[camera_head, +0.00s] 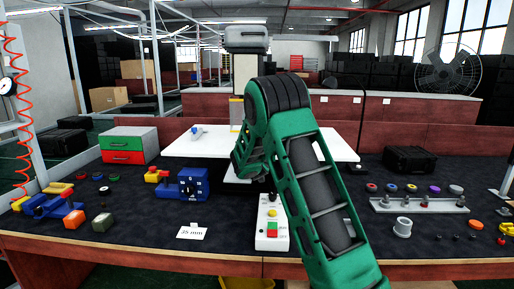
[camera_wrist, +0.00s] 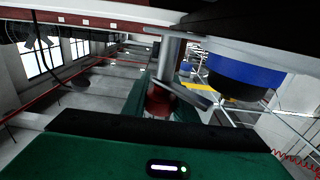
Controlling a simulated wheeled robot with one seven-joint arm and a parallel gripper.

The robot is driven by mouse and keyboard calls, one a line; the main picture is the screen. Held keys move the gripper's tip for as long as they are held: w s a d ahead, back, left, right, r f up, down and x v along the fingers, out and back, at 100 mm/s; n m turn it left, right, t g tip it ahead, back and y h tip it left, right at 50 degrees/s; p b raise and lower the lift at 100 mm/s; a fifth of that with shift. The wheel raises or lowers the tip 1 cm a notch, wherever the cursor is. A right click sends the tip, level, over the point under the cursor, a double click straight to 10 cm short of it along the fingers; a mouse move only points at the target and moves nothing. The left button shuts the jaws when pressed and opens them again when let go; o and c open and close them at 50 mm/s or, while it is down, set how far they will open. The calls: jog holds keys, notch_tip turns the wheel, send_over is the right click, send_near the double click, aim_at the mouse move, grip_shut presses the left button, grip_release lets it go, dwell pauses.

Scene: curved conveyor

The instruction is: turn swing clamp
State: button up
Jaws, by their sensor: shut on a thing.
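My gripper (camera_wrist: 160,108) shows in the wrist view as green parts on either side of a red piece, which I take for the swing clamp's handle (camera_wrist: 158,98). A grey metal post (camera_wrist: 171,55) and a flat metal bar (camera_wrist: 184,95) adjoin this red piece; I take them for the swing clamp (camera_wrist: 171,65). The gripper is shut on it, though the contact is dark and partly hidden. In the head view my green arm hides the clamp and most of the gripper. How far the clamp is turned cannot be told.
A blue fixture with a dark dial (camera_head: 192,185) stands left of my arm. A white box with green and red buttons (camera_head: 271,228) is close beside it. A rack of small parts (camera_head: 420,204) and a grey ring (camera_head: 402,227) lie right.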

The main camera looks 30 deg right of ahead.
jog(key=shift+w+a+f, duration=0.1)
jog(key=shift+a+f, duration=0.15)
jog(key=shift+a, duration=0.1)
jog(key=o, duration=1)
jog(key=shift+o, duration=0.2)
jog(key=shift+d+r, duration=0.1)
jog(key=v, duration=1)
jog(key=shift+s+a, duration=0.25)
jog(key=shift+a, duration=0.05)
jog(key=shift+d, duration=0.1)
